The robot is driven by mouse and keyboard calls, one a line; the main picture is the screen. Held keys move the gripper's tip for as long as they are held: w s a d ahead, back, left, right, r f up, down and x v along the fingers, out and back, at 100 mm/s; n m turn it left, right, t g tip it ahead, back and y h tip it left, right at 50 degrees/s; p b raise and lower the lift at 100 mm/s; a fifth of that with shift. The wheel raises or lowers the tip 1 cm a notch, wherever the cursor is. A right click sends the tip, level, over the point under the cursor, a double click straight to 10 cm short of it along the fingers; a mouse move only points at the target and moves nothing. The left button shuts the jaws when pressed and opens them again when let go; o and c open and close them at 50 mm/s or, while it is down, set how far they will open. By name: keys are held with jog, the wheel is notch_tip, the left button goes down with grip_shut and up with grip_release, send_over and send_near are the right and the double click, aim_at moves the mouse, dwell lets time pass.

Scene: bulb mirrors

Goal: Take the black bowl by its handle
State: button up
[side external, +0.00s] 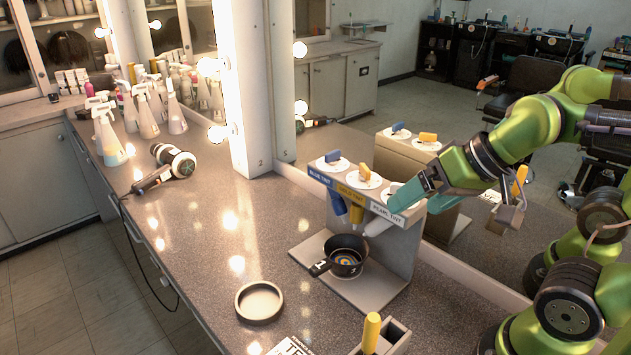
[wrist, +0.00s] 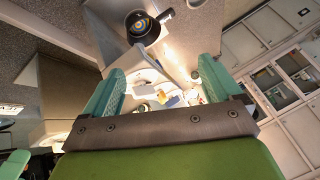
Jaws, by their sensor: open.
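The black bowl (side external: 347,262) stands upright on the grey base of the tint dispenser, under its nozzles. Its short handle (side external: 320,268) points to the lower left, toward the counter's front. Blue and orange rings show inside the bowl. In the wrist view the bowl (wrist: 141,33) is near the top, its handle (wrist: 166,15) pointing right. My gripper (side external: 412,203) is by the dispenser's top right end, near the pearl tint label, above and to the right of the bowl and apart from it. In the wrist view its teal fingers (wrist: 162,70) are spread, with nothing held.
The dispenser (side external: 391,248) has blue, yellow and white nozzles and knobs on top. A round shallow dish (side external: 259,302) lies in front left. A yellow-handled tool (side external: 371,333) stands in a grey holder at front. A hair dryer (side external: 170,165) and spray bottles (side external: 110,137) are far left; the counter between is clear.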

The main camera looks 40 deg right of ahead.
notch_tip(320, 180, up, 6)
jog(key=n+g+h, duration=0.2)
jog(key=n+g, duration=0.1)
jog(key=g, duration=0.4)
send_over(322, 263)
notch_tip(322, 263, down, 8)
jog(key=f, duration=1.2)
jog(key=shift+a+f, duration=0.2)
jog(key=shift+a, duration=0.05)
jog(key=shift+d+f, duration=0.2)
jog(key=shift+f, duration=2.5)
jog(key=shift+c, duration=0.3)
